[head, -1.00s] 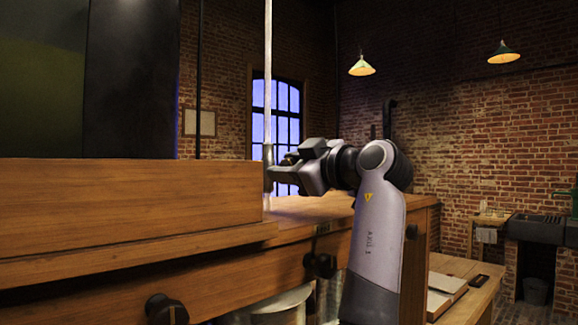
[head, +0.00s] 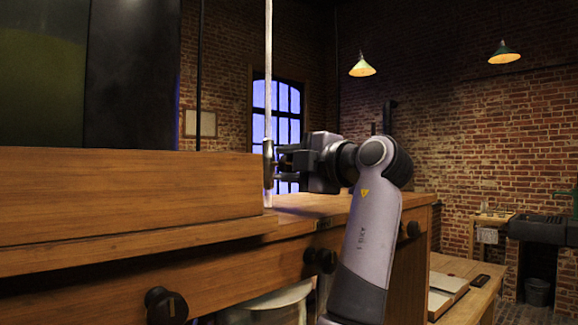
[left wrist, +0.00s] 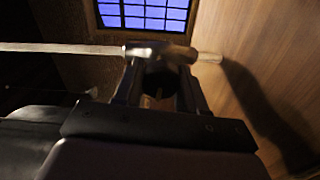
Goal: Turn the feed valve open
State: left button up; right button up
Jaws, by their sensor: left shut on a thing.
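In the left wrist view the pipe runs across the picture and the valve (left wrist: 160,50) lies at the fingertips of my left gripper (left wrist: 160,68). How far the valve is turned cannot be told. My right gripper is not in view.
A wooden box or ledge (head: 130,200) with a dark glassy block (head: 130,75) above it fills the left. Dark round knobs (head: 166,305) stick out of the bench front. Lower right is a wooden table (head: 470,265) with a book-like object (head: 447,285).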

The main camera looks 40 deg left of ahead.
pick_arm(q)
jog(key=shift+r+n, duration=0.1)
jog(key=shift+n, duration=0.5)
jog(key=o, duration=1)
jog(key=shift+s+a, duration=0.1)
jog(key=shift+a, duration=0.05)
jog(key=shift+d, duration=0.3)
jog(key=d, duration=0.2)
jog(key=d+b, duration=0.1)
jog(key=d, duration=0.3)
jog(key=shift+s+d+b, duration=0.3)
